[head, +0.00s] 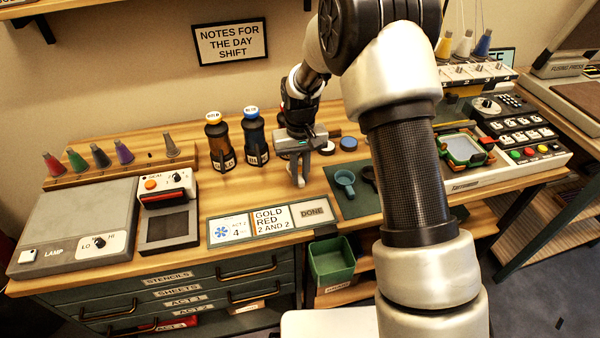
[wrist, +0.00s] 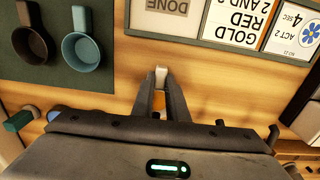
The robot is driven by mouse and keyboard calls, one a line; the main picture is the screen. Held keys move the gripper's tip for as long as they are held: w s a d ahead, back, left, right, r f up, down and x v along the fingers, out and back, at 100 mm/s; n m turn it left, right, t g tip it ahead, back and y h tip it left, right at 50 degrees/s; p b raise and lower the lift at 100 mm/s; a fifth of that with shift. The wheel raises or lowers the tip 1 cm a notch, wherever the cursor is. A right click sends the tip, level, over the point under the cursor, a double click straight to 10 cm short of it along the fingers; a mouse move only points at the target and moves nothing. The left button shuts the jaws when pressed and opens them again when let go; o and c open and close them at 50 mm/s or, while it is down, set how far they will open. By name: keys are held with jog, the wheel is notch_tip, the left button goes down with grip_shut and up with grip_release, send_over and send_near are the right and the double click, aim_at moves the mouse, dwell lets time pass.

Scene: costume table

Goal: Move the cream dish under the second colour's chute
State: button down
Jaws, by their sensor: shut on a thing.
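My gripper (head: 297,165) is over the table's middle, behind the card holder. In the wrist view its fingers (wrist: 160,85) are closed on a small pale piece (wrist: 161,76). It looks like the handle end of the cream dish; the bowl is hidden by my gripper. The order card (head: 270,218) reads "GOLD RED 2 AND 2". The numbered chute rack (head: 478,72) is at the upper right, with yellow, white and blue cones on top. My arm hides its left part, and no red cone shows there. The outlets under the rack are hard to make out.
A blue dish (head: 345,181) and a dark brown dish (wrist: 35,45) lie on the green mat (head: 352,205). Two bottles (head: 219,140) (head: 255,137) stand left of my gripper. A green-framed fixture (head: 465,148) and a keypad panel (head: 515,135) are at the right.

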jog(key=shift+f, duration=0.35)
dwell(0.3)
jog(key=c, duration=1.7)
grip_release()
jog(key=shift+o, duration=0.2)
jog(key=shift+r, duration=0.1)
jog(key=shift+r+p, duration=1.25)
jog(key=shift+r, duration=0.95)
jog(key=s+d+r+p, duration=0.1)
jog(key=s+r, duration=0.2)
jog(key=s, duration=0.3)
